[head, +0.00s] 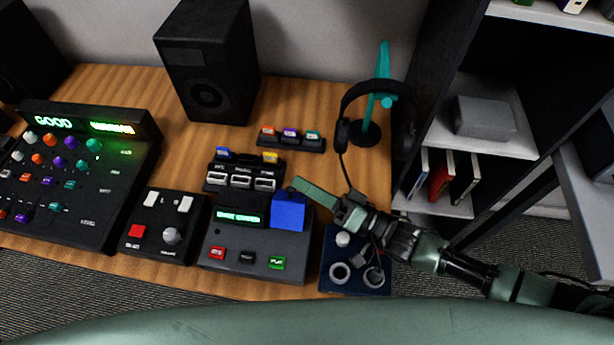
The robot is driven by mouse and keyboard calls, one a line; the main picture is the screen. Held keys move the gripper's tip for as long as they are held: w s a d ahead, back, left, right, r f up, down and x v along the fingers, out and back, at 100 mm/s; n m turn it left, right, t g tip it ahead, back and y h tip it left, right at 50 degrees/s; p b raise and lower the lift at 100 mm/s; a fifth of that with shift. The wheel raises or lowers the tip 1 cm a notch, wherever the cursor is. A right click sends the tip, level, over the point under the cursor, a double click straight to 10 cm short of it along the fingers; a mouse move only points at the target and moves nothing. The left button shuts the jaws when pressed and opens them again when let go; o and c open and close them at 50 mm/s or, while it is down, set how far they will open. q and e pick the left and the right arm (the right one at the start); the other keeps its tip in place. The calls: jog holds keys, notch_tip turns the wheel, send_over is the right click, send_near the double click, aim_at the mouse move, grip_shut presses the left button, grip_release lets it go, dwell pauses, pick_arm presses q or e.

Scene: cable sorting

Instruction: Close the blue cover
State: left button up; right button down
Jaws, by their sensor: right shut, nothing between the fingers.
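The blue cover (288,213) is on the upper right part of a grey control box (240,263) with a lit green display. From this view I cannot tell how far the cover is tilted. My right gripper (297,184) comes in from the right, just above and right of the cover. Its fingers are shut and empty, and its tip is close to the cover's upper edge. I cannot tell whether they touch. My left gripper is not in view.
A dark blue box with knobs (331,283) sits right of the control box, under my right arm. A port block (243,180) is behind it. A headphone stand (364,133), a speaker (208,75) and a mixer (75,222) surround it. The back middle desk has bare wood.

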aim_at(304, 200)
jog(key=shift+s+a+r+p, duration=0.1)
jog(key=shift+s+p, duration=0.1)
jog(key=shift+s, duration=0.25)
jog(key=shift+s+a+r+p, duration=0.1)
jog(key=shift+s+p, duration=0.1)
jog(key=shift+s, duration=0.4)
notch_tip(304, 200, up, 20)
jog(key=shift+p, duration=0.4)
